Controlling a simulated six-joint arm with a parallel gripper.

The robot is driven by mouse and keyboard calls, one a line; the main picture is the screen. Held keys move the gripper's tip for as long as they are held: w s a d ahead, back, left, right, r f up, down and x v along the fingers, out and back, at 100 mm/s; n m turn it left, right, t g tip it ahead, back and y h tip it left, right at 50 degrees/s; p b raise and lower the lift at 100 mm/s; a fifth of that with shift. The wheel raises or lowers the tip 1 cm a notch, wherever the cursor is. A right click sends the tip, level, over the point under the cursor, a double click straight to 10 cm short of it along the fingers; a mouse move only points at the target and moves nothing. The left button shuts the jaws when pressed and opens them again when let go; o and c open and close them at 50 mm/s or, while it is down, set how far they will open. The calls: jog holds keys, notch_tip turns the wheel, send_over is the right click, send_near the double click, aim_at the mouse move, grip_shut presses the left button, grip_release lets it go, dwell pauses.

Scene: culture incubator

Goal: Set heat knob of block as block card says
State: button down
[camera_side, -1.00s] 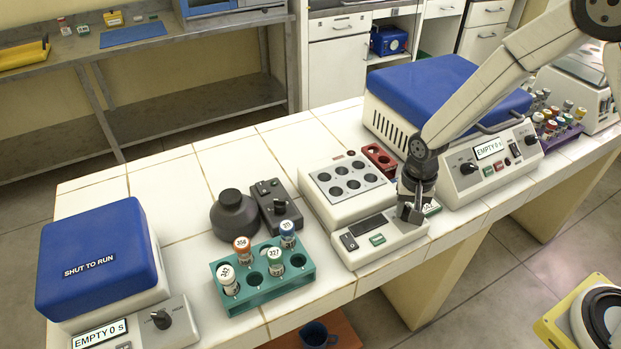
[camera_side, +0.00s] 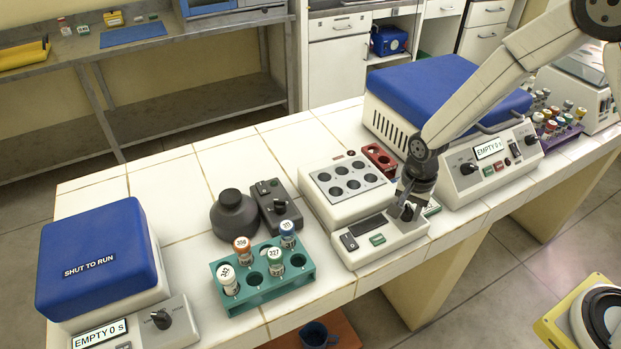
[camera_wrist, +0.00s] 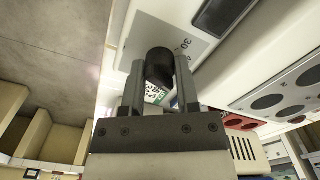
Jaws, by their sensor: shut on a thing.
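The heat block (camera_side: 345,186) is a white unit with several dark round wells in a grey top plate. Its front panel (camera_side: 365,240) has a dark display (camera_side: 369,226), a black rocker switch (camera_side: 349,242) and a green button (camera_side: 377,239). My gripper (camera_side: 407,211) is at the right end of this panel. In the wrist view, my gripper (camera_wrist: 160,75) has its two fingers shut on the black heat knob (camera_wrist: 159,66), one on each side. Printed numbers, one reading 30, show beside the knob. A card with green print (camera_wrist: 155,94) is partly hidden behind the knob and fingers; I cannot read it.
A red rack (camera_side: 379,157) stands behind the block. A blue-lidded centrifuge (camera_side: 450,95) stands to the right, another (camera_side: 100,255) at the left. A teal tube rack (camera_side: 262,292), a dark round-bodied item (camera_side: 234,214) and a small mixer (camera_side: 277,207) stand left of the block.

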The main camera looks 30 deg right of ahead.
aim_at(412, 213)
jog(key=shift+c, duration=1.7)
grip_release()
jog(key=shift+r, duration=0.15)
jog(key=shift+r, duration=3.8)
jog(key=shift+s+d+r+n, duration=0.2)
jog(key=shift+s+r+n, duration=0.05)
jog(key=shift+s+n, duration=0.15)
jog(key=s+d+r+n+t, duration=0.2)
jog(key=s+d+r+n, duration=0.1)
jog(key=s+n, duration=0.7)
jog(key=shift+d+n+t, duration=0.3)
jog(key=shift+d+n, duration=0.1)
